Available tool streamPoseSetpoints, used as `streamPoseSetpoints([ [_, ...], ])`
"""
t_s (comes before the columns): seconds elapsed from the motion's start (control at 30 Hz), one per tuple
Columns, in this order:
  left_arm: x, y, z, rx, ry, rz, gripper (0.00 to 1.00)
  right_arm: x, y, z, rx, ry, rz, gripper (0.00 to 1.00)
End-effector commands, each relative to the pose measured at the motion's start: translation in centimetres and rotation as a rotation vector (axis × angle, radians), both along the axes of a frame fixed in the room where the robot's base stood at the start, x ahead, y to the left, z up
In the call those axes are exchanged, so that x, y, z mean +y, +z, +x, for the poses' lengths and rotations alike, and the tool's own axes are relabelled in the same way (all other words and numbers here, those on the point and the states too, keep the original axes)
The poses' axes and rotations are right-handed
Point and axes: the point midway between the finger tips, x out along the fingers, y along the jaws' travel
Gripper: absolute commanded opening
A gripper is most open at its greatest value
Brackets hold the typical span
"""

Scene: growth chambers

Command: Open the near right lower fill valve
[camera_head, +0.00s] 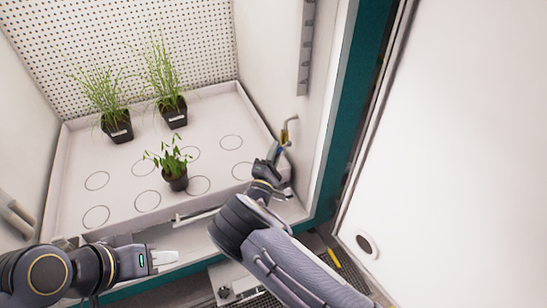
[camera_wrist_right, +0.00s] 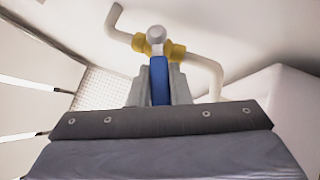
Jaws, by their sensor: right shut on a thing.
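The fill valve (camera_wrist_right: 176,52) has yellow fittings on a bent pale pipe (camera_wrist_right: 213,75), with a round pale knob-like end (camera_wrist_right: 155,35) between them. Its blue lever handle (camera_wrist_right: 158,82) points toward my right wrist, roughly crosswise to the pipe between the fittings. My right gripper (camera_wrist_right: 159,88) is shut on this blue handle, one finger on each side. In the head view the valve (camera_head: 284,135) is on the chamber's right wall, and my right gripper (camera_head: 274,154) reaches up to it, hiding the handle. My left gripper (camera_head: 165,257) is empty at the tray's front; its finger gap is unclear.
A white tray (camera_head: 120,213) with marked circles holds two grassy pots (camera_head: 118,127) (camera_head: 174,113) and a leafy pot (camera_head: 176,180). A teal door frame (camera_head: 345,110) and white door (camera_head: 465,150) stand right of my right arm. The tray's right part is free.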

Motion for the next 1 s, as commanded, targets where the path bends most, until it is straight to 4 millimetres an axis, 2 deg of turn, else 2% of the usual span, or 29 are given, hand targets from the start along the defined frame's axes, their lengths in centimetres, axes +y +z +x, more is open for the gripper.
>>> streamPoseSetpoints([
  [0.03,0.0,-0.9,0.0,0.000,0.000,0.000,0.36,0.0,-0.9,-0.1,-0.006,0.002,-0.030,0.00],
  [0.3,0.0,-2.1,0.0,0.000,0.000,0.000,0.36,-0.3,-1.2,0.0,-0.054,0.001,-0.148,0.00],
  [0.9,0.0,-2.3,0.0,0.000,0.000,0.000,0.36,-0.4,-1.3,0.1,-0.069,0.002,-0.189,0.00],
  [0.93,0.0,-2.3,0.0,0.000,0.000,0.000,0.36,-0.4,-1.3,0.1,-0.069,0.002,-0.188,0.20],
  [1.0,0.0,-2.3,0.0,0.000,0.000,0.000,0.36,-0.4,-1.3,0.1,-0.069,0.002,-0.188,0.29],
])
